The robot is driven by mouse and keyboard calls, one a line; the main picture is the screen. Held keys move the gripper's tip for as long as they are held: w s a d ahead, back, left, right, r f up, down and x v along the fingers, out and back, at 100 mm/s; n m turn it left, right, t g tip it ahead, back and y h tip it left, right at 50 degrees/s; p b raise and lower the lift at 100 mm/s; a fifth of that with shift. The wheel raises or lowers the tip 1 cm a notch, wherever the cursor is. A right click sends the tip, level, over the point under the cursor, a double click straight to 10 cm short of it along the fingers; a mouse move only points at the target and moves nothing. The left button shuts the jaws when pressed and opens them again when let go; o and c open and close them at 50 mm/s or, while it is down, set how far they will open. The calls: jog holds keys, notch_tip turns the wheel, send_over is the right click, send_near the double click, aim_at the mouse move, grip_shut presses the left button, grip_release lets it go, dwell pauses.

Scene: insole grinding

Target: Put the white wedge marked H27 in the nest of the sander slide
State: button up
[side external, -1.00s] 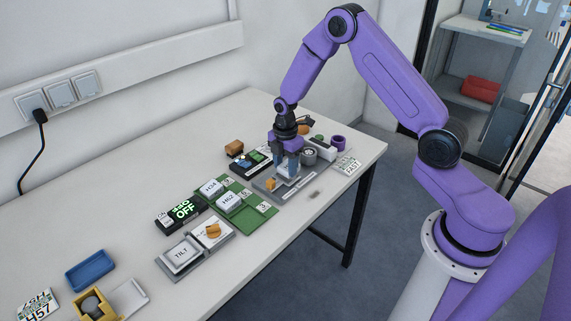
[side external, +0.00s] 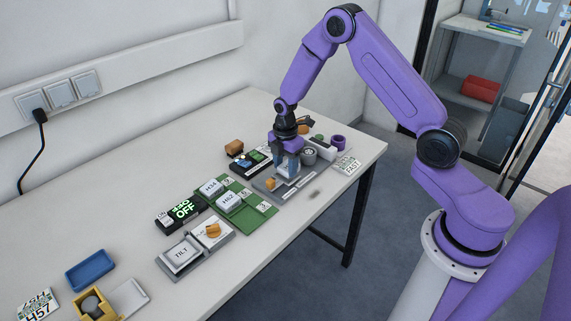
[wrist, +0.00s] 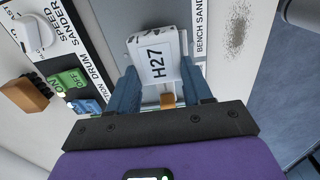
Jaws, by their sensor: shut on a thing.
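The white wedge marked H27 (wrist: 156,60) is between the blue fingers of my gripper (wrist: 162,82), its label readable from above in the wrist view. My gripper is shut on it. In the side view my gripper (side external: 287,166) is low over the grey bench sander (side external: 303,188), and its fingers largely hide the wedge. A small orange knob (wrist: 167,99) shows just below the wedge; it also shows in the side view (side external: 270,184). The nest is hidden beneath the wedge and fingers, so I cannot tell whether the wedge is seated.
A black sander control panel (wrist: 62,45) with a speed knob and green and blue buttons lies left of the fingers. A green board (side external: 262,212) holds white wedges H34 and H62. A tilt fixture (side external: 183,254) stands nearer. A purple ring (side external: 338,142) is behind.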

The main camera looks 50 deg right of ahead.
jog(key=shift+f, duration=0.4)
dwell(0.7)
jog(key=o, duration=1.1)
jog(key=shift+r, duration=3.5)
